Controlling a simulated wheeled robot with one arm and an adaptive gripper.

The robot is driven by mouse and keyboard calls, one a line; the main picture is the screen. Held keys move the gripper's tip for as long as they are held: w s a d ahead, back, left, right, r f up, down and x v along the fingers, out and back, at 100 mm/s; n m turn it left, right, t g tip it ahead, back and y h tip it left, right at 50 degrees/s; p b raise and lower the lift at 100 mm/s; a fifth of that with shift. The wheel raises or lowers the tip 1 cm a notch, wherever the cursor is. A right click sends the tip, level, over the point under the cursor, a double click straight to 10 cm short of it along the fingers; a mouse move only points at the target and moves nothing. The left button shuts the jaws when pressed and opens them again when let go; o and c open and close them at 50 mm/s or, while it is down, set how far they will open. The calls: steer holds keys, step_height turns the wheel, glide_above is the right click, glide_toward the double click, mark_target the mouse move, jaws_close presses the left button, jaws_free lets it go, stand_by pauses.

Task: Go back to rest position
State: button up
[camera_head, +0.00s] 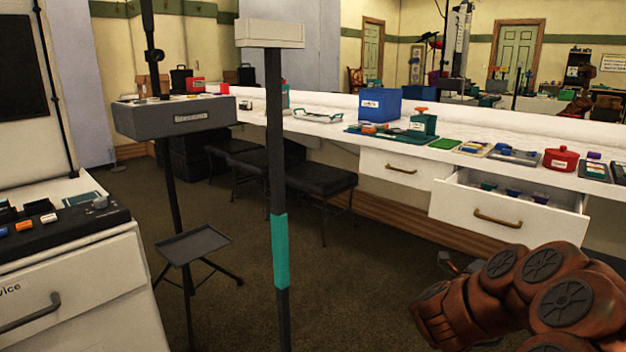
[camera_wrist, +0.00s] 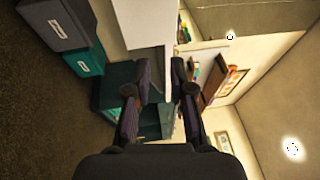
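My arm (camera_head: 540,290) reaches in from the lower right in the head view, bent over the floor in front of the long white counter (camera_head: 330,132). The gripper end shows only partly there, near the open drawer. In the wrist view my gripper (camera_wrist: 161,80) has its two dark fingers apart, with nothing between them. Behind the fingers are a teal cabinet or bin (camera_wrist: 112,92) and a white surface (camera_wrist: 143,22), seen sideways.
An open drawer (camera_head: 508,208) holding small items juts out near my arm. A post with a teal band (camera_head: 280,250) stands in front. A stand with a grey tray (camera_head: 193,244) and a drawer cabinet (camera_head: 80,295) are left. Black benches (camera_head: 322,180) sit under the counter.

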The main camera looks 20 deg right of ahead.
steer(key=w+a+r+n+t+y+p, duration=0.8)
steer(key=w+a+r+n+t+p, duration=0.15)
steer(key=w+a, duration=0.45)
steer(key=w+a+r+n+y+p, duration=0.1)
steer(key=a+r+n+y+p, duration=0.4)
steer(key=a, duration=0.6)
steer(key=w+a+r+n+y+p, duration=0.1)
steer(key=a+r+n+y+p, duration=0.2)
steer(key=a+n+y+p, duration=0.5)
steer(key=s+a+r+n+g+p, duration=0.3)
steer(key=s+a+p, duration=0.1)
steer(key=s+a, duration=0.3)
steer(key=s+a+r+n+g+p, duration=0.3)
steer(key=s+a+n+g+p, duration=0.1)
steer(key=s+a, duration=0.4)
steer(key=s+d+r+n+g+p, duration=0.1)
steer(key=s+r+n+g+p, duration=0.1)
steer(key=s, duration=0.9)
steer(key=s+d+r+n+g+h+p, duration=0.1)
steer(key=s+r+n+g+p, duration=0.2)
steer(key=s, duration=0.8)
step_height(320, 180, up, 4)
steer(key=g+p, duration=0.2)
steer(key=p, duration=0.3)
steer(key=shift+s+r+h, duration=0.15)
steer(key=shift+s+h, duration=0.15)
steer(key=shift+s, duration=0.05)
